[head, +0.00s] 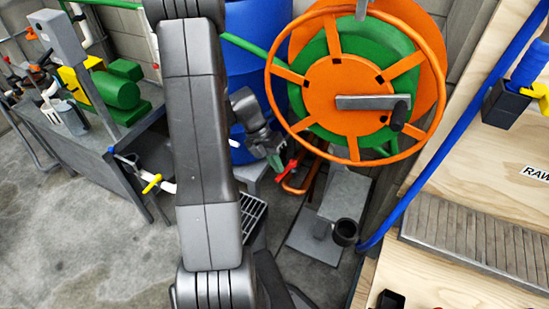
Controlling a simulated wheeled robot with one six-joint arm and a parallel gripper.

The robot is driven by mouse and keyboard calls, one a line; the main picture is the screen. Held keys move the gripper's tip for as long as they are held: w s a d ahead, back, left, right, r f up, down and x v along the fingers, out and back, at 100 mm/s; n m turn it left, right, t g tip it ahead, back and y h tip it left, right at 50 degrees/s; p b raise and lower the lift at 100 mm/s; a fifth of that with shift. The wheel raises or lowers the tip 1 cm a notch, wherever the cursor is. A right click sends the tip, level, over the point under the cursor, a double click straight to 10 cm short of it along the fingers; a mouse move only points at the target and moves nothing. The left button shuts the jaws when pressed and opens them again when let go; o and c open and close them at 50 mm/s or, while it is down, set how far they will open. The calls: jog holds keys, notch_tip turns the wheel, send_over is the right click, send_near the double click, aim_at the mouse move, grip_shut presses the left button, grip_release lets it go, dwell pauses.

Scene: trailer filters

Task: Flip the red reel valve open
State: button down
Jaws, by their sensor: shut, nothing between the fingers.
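The red valve handle (286,176) is a small lever below the orange and green hose reel (360,85). It sits by a copper-coloured pipe (303,178) and slants up to the right. My gripper (274,160) is just above and left of the red handle, partly behind my own arm. Its fingers are shut with nothing between them. The tips look close to the handle; I cannot tell whether they touch it. The valve body is small and partly hidden.
A blue barrel (257,45) stands behind my arm. A grey stand (340,205) with a black cup (345,231) is below the reel. A bench (75,160) with a green pump (118,92) is at left. A blue hose (440,130) runs down at right. Open floor lies at lower left.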

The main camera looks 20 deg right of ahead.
jog(key=shift+s+n, duration=0.35)
jog(key=shift+n, duration=0.35)
jog(key=shift+w+d, duration=0.1)
jog(key=w+a+f+p+v, duration=0.15)
jog(key=p+v, duration=0.35)
jog(key=v, duration=0.9)
jog(key=s+d+f+b, duration=0.2)
jog(key=s+f+b, duration=0.1)
jog(key=f+b, duration=0.1)
jog(key=s+d+f+m+b, duration=0.1)
jog(key=s+d+f+b, duration=0.2)
jog(key=f, duration=0.3)
jog(key=shift+s+d+f+b, duration=0.2)
jog(key=shift+s+f+b, duration=0.15)
jog(key=shift+b, duration=0.35)
